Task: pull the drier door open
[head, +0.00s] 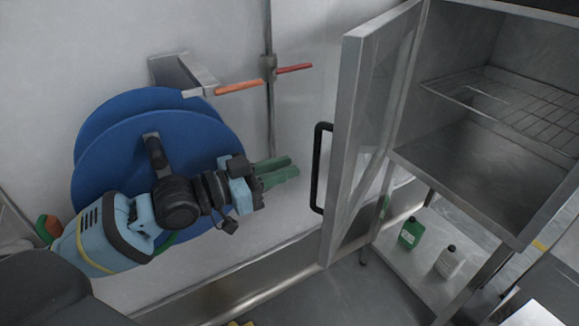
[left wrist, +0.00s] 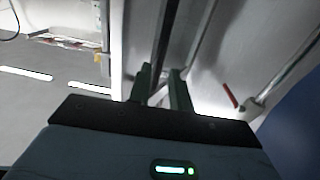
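The drier door (head: 360,130), a metal frame with a clear pane, stands swung wide open to the left of the drier cabinet (head: 480,160). Its black bar handle (head: 318,170) is on the door's left face. My left gripper (head: 289,167) is just left of the handle in the head view, its green fingers pointing toward it, with a small visible gap to it. In the left wrist view the fingers (left wrist: 160,88) are apart with nothing clearly held between them; a dark upright bar shows beyond them. My right gripper is not in view.
A blue hose reel (head: 150,130) is on the wall behind my left arm. A pipe with orange and red levers (head: 293,69) runs beside it. A wire rack (head: 510,105) is inside the cabinet. Green (head: 411,233) and white (head: 449,262) bottles stand on the shelf below.

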